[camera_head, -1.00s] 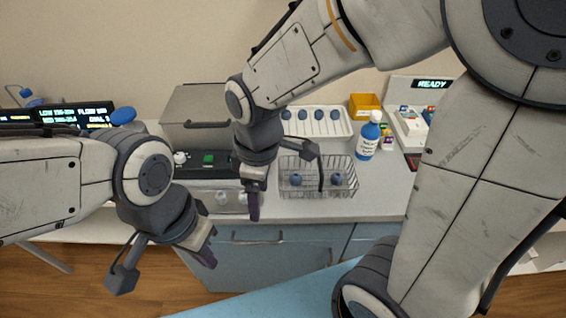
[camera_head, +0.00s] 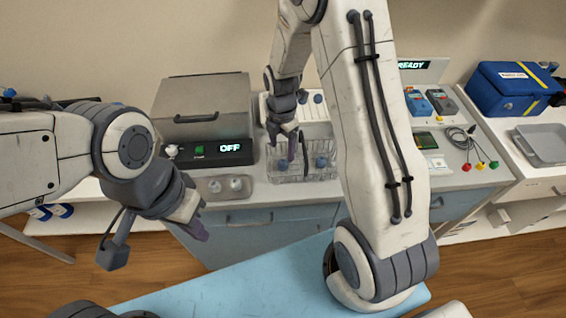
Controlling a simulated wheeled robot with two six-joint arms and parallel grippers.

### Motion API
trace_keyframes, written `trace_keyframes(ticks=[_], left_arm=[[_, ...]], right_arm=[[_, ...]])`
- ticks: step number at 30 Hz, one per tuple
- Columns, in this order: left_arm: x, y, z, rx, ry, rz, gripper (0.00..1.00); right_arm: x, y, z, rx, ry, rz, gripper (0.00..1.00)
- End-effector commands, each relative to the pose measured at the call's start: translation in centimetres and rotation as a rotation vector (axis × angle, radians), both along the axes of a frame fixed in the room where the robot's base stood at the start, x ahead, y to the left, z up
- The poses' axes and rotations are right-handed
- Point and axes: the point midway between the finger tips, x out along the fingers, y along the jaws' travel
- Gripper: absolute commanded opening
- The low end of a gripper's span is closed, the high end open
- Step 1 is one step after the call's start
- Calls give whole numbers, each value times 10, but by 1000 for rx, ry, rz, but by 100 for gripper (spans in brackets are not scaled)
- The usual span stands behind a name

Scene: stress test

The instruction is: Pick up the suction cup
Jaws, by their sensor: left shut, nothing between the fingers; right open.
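The wire basket (camera_head: 302,176) stands on the counter and holds round blue bulb-like pieces, which look like suction cups. One blue suction cup (camera_head: 321,162) shows at the basket's right side; another (camera_head: 282,164) is partly hidden by my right gripper. My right gripper (camera_head: 292,154) points down at the basket, with its fingers open near the left piece; I cannot tell if they touch it. My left gripper (camera_head: 198,226) is shut and empty, in front of the counter and left of the basket.
A metal tray (camera_head: 225,196) with two small white-topped items lies left of the basket. Behind it is a grey-lidded box with an "OFF" display (camera_head: 229,148). Devices and coloured cables (camera_head: 463,142), a blue case (camera_head: 508,90) and a grey tray (camera_head: 545,146) stand to the right.

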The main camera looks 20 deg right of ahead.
Motion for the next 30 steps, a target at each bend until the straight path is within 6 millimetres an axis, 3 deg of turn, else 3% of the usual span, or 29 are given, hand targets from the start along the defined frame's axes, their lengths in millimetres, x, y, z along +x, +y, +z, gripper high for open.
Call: trace_keyframes(ticks=[12, 20, 21, 24, 27, 30], left_arm=[[0, 0, 18, 0, 0, 1, 0], [0, 0, 18, 0, 0, 1, 0], [0, 0, 18, 0, 0, 1, 0], [0, 0, 17, 0, 0, 1, 0], [0, 0, 18, 0, 0, 1, 0], [0, 0, 18, 0, 0, 1, 0]], right_arm=[[-8, -1, -48, 0, 3, -1, 77], [-7, -1, -52, 0, 0, -1, 77], [-7, -1, -52, 0, 0, -1, 69], [-7, -1, -52, 0, 0, -1, 31], [-7, -1, -52, 0, 0, -1, 0], [-7, -1, -52, 0, 0, -1, 0]])
